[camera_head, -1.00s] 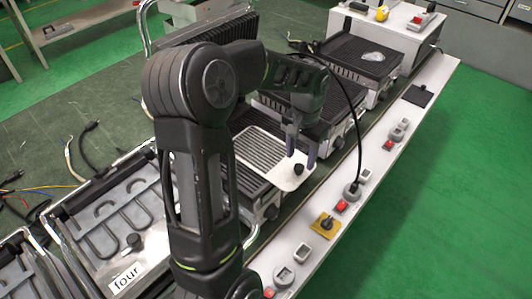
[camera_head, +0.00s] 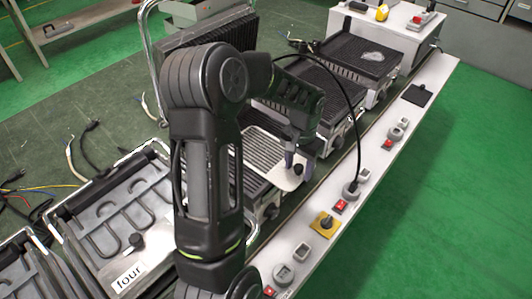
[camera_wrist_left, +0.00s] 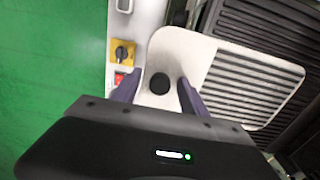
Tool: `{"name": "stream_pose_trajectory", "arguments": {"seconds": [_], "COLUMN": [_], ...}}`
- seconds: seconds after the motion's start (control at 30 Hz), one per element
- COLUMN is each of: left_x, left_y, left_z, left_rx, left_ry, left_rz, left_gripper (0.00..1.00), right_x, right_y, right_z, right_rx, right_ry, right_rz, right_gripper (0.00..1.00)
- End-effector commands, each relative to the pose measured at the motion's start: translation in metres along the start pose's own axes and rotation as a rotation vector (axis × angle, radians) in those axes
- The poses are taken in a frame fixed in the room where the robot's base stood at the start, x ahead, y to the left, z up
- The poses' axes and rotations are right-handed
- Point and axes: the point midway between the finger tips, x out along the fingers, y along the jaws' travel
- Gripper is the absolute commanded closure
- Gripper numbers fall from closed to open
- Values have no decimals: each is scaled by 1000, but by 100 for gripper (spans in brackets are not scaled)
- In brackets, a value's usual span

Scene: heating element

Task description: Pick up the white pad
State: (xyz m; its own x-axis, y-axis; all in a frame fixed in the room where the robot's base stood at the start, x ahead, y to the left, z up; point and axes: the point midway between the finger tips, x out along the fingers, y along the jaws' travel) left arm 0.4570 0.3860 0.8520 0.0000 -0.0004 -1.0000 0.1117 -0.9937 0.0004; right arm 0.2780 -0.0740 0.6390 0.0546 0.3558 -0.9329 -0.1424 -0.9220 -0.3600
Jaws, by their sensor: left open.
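The white pad (camera_head: 287,178) is a flat plate with a slotted dark grid and a black round knob (camera_head: 297,169) near its front corner. It lies on a ribbed grill plate and its corner reaches over the grill's front edge. In the left wrist view the pad (camera_wrist_left: 182,50) shows with its knob (camera_wrist_left: 159,83) between the fingers. My left gripper (camera_head: 296,163) is open, pointing down, with one finger on each side of the knob. In the left wrist view, a gap shows between each finger of the gripper (camera_wrist_left: 158,92) and the knob. My right gripper is not in view.
A white control strip (camera_head: 300,236) with a yellow switch (camera_head: 324,224) and red switches runs along the front. Other grills (camera_head: 360,55) stand behind. A unit labelled "four" (camera_head: 128,275) is at the lower left. A black cable (camera_head: 350,110) arcs past my arm.

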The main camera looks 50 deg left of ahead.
Motion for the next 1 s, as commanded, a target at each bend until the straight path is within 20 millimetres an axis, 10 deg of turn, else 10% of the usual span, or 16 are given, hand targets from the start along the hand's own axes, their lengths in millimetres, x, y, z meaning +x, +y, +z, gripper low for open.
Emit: {"name": "stream_pose_trajectory", "arguments": {"seconds": [0.33, 1.0], "left_x": [0, 0], "left_y": [0, 0], "left_z": [0, 0], "left_rx": [0, 1], "left_ry": [0, 0], "left_rz": [0, 0], "left_gripper": [50, 100], "right_x": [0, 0], "right_y": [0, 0], "right_z": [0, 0], "right_rx": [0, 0], "right_ry": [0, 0], "right_rz": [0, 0], "right_gripper": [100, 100]}}
